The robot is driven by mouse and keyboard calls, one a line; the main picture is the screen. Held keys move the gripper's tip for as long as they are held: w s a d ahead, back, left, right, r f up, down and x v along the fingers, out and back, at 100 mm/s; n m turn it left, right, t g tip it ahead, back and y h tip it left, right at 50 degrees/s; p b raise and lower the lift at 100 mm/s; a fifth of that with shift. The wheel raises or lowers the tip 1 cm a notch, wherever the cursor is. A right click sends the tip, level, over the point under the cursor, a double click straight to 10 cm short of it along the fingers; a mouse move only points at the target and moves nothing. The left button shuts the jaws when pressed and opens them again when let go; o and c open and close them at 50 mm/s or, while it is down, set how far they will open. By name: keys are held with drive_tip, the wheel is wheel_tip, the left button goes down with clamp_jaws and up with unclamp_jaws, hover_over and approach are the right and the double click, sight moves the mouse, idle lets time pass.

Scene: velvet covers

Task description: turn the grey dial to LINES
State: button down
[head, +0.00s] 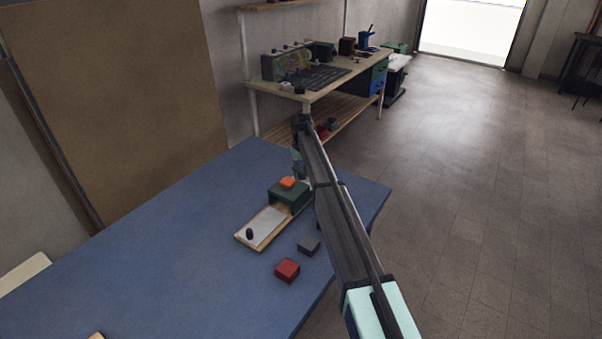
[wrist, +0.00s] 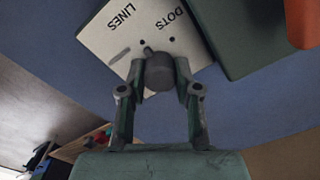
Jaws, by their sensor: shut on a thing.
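The grey dial (wrist: 159,74) stands on a pale plate (wrist: 100,42) in the wrist view. The plate is printed LINES (wrist: 125,18) at left and DOTS (wrist: 170,19) at right, with a small dark dot near each word. A short nub on the dial's edge points up and slightly left, close to the dot on the LINES side. My gripper (wrist: 157,77) is shut on the dial, a finger on each side. In the head view my gripper (head: 299,168) is just beyond the green box (head: 290,197); the dial is hidden there.
The green box has an orange top piece (head: 287,182) and adjoins a board (head: 263,229) with a black knob (head: 249,233). A red block (head: 287,270) and a grey block (head: 309,246) lie nearby. A workbench (head: 330,78) stands behind.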

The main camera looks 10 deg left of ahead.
sight(301, 171)
drive_tip(key=shift+s, duration=0.1)
drive_tip(key=c, duration=0.8)
unclamp_jaws()
drive_tip(key=shift+f, duration=0.1)
wheel_tip(301, 171, up, 12)
